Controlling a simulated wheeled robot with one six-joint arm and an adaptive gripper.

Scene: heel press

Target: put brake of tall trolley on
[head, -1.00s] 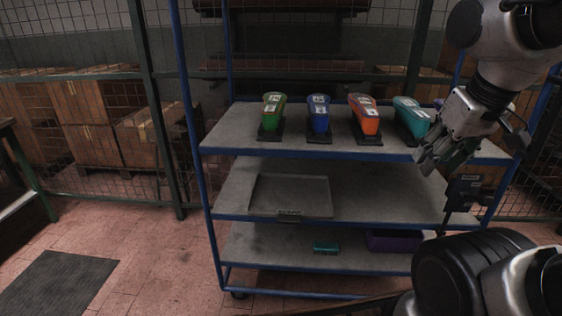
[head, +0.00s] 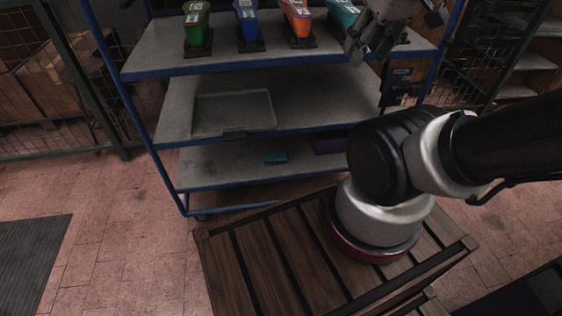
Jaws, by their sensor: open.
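The tall trolley (head: 170,69) has a blue frame and three grey shelves and stands in front of me. One dark caster (head: 203,217) shows low at its front left corner; I cannot make out a brake pedal on it. The front right corner's foot is hidden behind my arm and base. My gripper (head: 354,50) is open and empty, in front of the top shelf's right part, high above the casters. I cannot tell whether it touches anything.
A grey tray (head: 235,112) lies on the middle shelf; a teal brush (head: 275,158) and purple bin (head: 331,142) are on the lowest. Red floor (head: 110,220) is clear at left.

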